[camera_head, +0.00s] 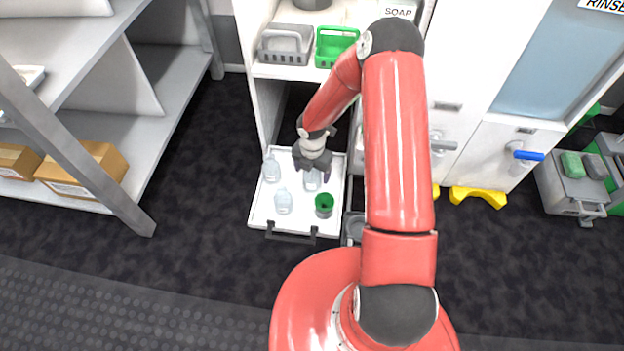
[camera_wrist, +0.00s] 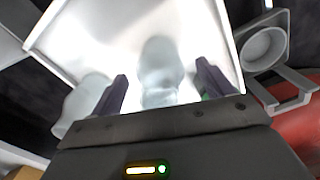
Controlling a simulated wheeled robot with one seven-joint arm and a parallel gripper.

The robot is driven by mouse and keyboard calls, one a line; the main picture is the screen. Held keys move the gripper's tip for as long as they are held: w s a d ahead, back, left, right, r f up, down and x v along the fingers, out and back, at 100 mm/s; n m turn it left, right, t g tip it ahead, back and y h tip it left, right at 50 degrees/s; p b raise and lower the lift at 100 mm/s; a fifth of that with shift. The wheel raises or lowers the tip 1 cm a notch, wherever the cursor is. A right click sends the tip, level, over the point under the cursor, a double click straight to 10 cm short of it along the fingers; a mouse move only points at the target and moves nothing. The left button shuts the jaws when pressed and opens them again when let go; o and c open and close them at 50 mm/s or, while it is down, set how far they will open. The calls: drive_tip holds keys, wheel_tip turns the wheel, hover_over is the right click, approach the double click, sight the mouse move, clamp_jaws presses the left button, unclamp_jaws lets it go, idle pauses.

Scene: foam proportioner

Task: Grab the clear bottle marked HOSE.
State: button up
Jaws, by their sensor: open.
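Several clear bottles stand in a white pull-out drawer (camera_head: 262,211). One is at the back left (camera_head: 271,169), one at the front (camera_head: 283,202), and one is just below my gripper (camera_head: 312,181). No HOSE marking is readable on any of them. My gripper (camera_head: 312,167) is open above the drawer, pointing down. In the wrist view a clear bottle (camera_wrist: 160,70) lies between the two fingers of my gripper (camera_wrist: 163,84), with gaps on both sides. Another clear bottle (camera_wrist: 80,105) is outside the left finger. Whether the fingers are level with the bottle is unclear.
A green cup (camera_head: 324,205) stands in the drawer's front right. A shelf above holds a grey basket (camera_head: 286,44) and a green basket (camera_head: 336,46). A grey round container (camera_head: 355,229) sits right of the drawer. The floor to the left is clear.

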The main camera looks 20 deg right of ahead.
drive_tip(key=shift+c, duration=0.3)
drive_tip(key=c, duration=1)
drive_tip(key=shift+r, duration=0.1)
